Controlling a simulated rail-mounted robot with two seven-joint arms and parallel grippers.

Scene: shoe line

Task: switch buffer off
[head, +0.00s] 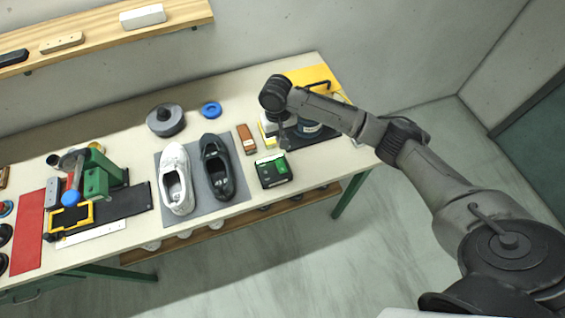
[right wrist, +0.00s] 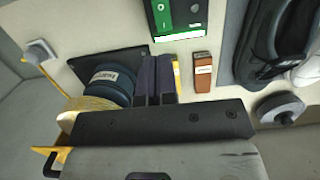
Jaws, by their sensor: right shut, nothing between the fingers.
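A small switch box (head: 273,171) with a green face and black housing sits near the table's front edge, right of the shoes. In the right wrist view the switch box (right wrist: 178,18) is at the top, with a green part marked O and I and a white strip along its edge. Whether it is on or off, I cannot tell. My right gripper (head: 284,143) hangs over the table behind the switch box, apart from it. In the right wrist view its fingers (right wrist: 156,82) are together and empty. My left gripper is not in view.
A white shoe (head: 176,178) and a black shoe (head: 217,168) lie on a grey mat. A green stand (head: 98,178) is at the left.

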